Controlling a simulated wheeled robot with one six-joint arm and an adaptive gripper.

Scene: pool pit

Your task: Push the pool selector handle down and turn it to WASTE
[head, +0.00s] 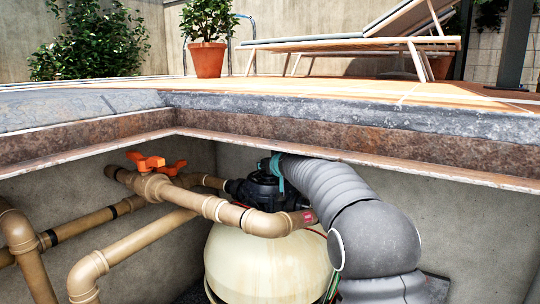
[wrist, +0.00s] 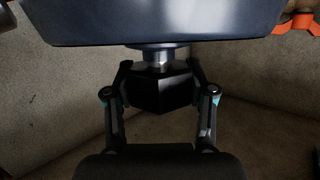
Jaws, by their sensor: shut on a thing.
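The black selector valve (head: 262,188) sits on top of the cream filter tank (head: 262,262) in the pit. My gripper (head: 270,170) reaches it from the right, over its top, and its teal-marked fingers hide part of the valve. In the wrist view my gripper (wrist: 160,78) has one finger on each side of a black block, which looks like the selector handle (wrist: 160,95), and is shut on it. A metal stem (wrist: 155,58) and the dark valve body (wrist: 150,22) lie beyond. I cannot read the position markings, WASTE included, or tell whether the handle is pressed down.
Tan pipes (head: 215,208) with orange valve handles (head: 148,161) run left of the tank. The stone pit edge (head: 350,125) overhangs close above my arm. A potted plant (head: 207,58) and a lounger (head: 355,42) stand on the deck behind.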

